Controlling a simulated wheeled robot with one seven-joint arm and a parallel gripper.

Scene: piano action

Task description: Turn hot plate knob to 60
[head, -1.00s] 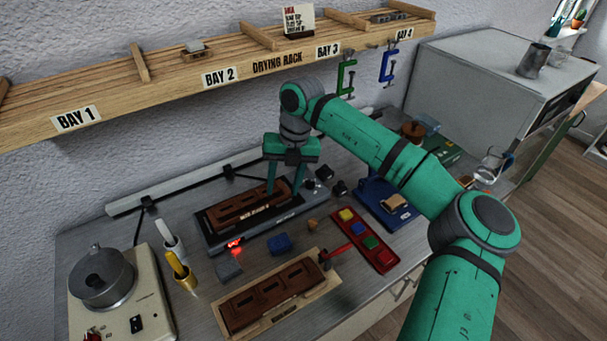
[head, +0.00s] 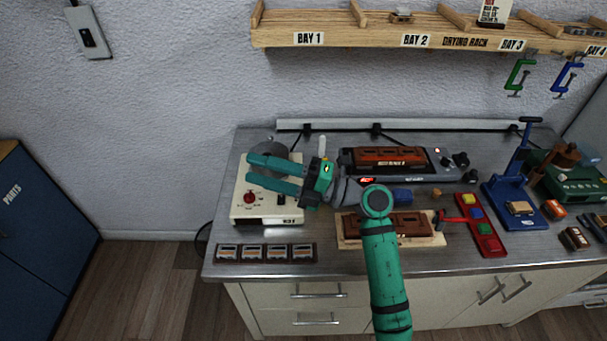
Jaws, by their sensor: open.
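The cream hot plate (head: 242,207) stands at the left end of the bench. A grey metal pot (head: 268,158) sits on top of it, partly behind my gripper. The red knob (head: 249,197) is on the hot plate's sloped face, left of centre; its marks are too small to read. My gripper (head: 250,170) is open and empty, its two green fingers pointing left, above and just behind the knob. I see no clear contact with the knob.
A row of small labelled boxes (head: 265,252) lies along the front edge below the hot plate. A brown mould in a wooden frame (head: 397,228) and a dark heated unit (head: 408,165) lie right of it. The drying rack (head: 380,33) hangs above.

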